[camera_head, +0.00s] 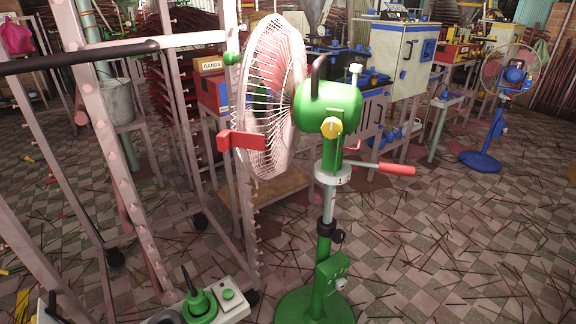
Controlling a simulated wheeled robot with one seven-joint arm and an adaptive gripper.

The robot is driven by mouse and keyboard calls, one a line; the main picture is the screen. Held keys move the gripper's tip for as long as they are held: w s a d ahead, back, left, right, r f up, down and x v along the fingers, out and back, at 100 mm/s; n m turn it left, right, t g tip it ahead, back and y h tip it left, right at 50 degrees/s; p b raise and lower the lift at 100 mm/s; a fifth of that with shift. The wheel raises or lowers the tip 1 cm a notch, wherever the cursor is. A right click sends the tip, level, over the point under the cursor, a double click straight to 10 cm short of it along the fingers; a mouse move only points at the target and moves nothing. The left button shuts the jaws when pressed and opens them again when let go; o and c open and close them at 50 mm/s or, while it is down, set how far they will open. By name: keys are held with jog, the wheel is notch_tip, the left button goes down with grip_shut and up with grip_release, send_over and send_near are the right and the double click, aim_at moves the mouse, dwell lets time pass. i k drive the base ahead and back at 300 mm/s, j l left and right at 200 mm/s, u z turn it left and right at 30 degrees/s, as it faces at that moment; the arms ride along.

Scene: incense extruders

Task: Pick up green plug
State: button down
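The green plug (198,304) sits at the bottom edge of the head view, on a pale grey socket box. It is round and green, and a dark cord rises from its top. A round green switch (228,295) is beside it on the same box (238,311). The lower part of the box is cut off by the picture edge. My gripper cannot be made out in this view.
A green pedestal fan (328,105) with a red-handled lever stands right of the box. A metal rack (115,150) on casters rises at the left. A blue fan (482,160) and machines (402,60) stand farther back. Thin sticks litter the checkered floor (440,250).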

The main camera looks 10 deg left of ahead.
aim_at(199, 305)
jog(key=u, duration=1.4)
